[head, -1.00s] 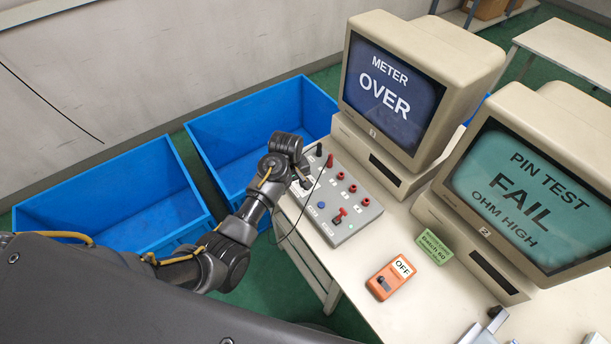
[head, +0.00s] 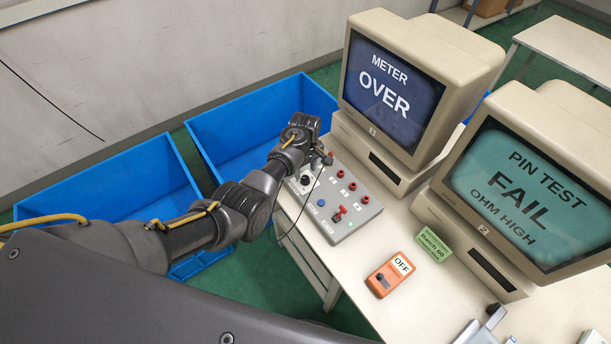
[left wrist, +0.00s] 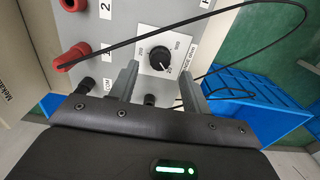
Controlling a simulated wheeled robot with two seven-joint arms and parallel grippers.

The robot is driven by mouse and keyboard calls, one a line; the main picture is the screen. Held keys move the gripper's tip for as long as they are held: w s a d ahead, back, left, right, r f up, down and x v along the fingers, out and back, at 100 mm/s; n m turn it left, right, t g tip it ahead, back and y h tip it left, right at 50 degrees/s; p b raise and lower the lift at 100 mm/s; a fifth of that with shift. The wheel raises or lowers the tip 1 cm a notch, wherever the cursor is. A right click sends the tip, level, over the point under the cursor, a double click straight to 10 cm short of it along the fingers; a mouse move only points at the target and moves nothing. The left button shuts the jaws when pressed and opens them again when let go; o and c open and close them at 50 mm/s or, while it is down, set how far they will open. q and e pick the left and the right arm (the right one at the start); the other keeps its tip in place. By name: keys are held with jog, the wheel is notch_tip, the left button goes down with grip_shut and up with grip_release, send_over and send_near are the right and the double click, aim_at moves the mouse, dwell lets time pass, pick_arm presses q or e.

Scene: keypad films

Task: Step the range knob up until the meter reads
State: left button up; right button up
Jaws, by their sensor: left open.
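The range knob (left wrist: 160,55) is black with a white pointer line on a white numbered dial. In the left wrist view its pointer is toward the dial's lower side. In the head view a black knob (head: 305,180) shows on the grey box (head: 350,222). My left gripper (left wrist: 160,64) is open, its fingers on either side of the knob in the picture; I cannot tell whether they touch it. In the head view the wrist hides the box's far corner. The meter monitor (head: 384,85) reads OVER. My right gripper is not in view.
The box carries red sockets (left wrist: 75,52), a red lever (head: 340,213) and a thin black cable (left wrist: 150,37). A second monitor (head: 515,195) reads PIN TEST FAIL, OHM HIGH. An orange device (head: 385,281) marked OFF lies in front. Blue bins (head: 205,125) stand left.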

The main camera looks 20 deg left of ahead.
aim_at(305, 178)
pick_arm(q)
jog(key=shift+f+b, duration=0.3)
jog(key=shift+f, duration=1.85)
jog(key=c, duration=1)
